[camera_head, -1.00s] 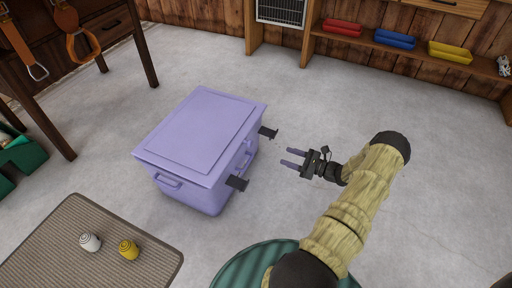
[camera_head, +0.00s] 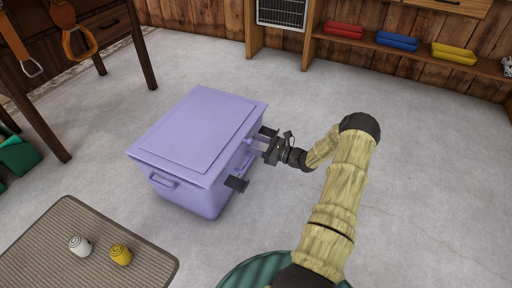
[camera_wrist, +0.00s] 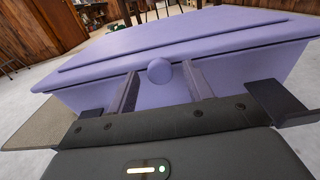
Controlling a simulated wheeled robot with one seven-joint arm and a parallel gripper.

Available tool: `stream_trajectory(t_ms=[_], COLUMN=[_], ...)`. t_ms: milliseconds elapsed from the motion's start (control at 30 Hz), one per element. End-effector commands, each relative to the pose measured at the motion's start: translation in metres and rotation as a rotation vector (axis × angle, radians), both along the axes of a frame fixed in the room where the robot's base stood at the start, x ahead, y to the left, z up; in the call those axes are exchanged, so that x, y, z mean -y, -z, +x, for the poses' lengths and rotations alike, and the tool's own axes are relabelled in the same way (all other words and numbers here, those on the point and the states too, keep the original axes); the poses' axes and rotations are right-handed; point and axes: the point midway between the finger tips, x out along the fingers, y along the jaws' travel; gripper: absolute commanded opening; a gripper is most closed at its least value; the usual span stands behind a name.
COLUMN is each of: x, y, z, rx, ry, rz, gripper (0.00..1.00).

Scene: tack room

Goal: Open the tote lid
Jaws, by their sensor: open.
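The purple tote (camera_head: 190,190) stands on the floor with its lid (camera_head: 200,130) lying shut on top. In the wrist view the lid (camera_wrist: 200,38) overhangs the near wall. A round purple knob (camera_wrist: 159,70) shows just below the lid's edge. My gripper (camera_head: 252,145) is at the tote's right side, and in the wrist view (camera_wrist: 160,88) its open fingers point at the tote with the knob between their tips. I cannot tell whether the fingers touch it.
A ribbed mat (camera_head: 85,245) with a white can (camera_head: 79,246) and a yellow can (camera_head: 121,254) lies at the lower left. A dark table (camera_head: 75,70) stands upper left. A shelf with red, blue and yellow trays (camera_head: 397,41) lines the back wall. The floor at right is clear.

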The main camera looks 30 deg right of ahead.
Motion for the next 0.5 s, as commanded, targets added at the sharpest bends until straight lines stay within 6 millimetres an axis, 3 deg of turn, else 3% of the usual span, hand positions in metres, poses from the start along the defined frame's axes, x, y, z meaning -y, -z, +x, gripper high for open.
stream_trajectory(t_ms=[200, 433, 500], x=[-0.0001, 0.0, 0.0], y=[-0.0004, -0.0002, -0.0002], z=[-0.0001, -0.0001, -0.0001], rx=[0.0, 0.0, 0.0], ry=[0.0, 0.0, -0.001], rz=[0.0, 0.0, 0.0], gripper=[0.49, 0.04, 0.0])
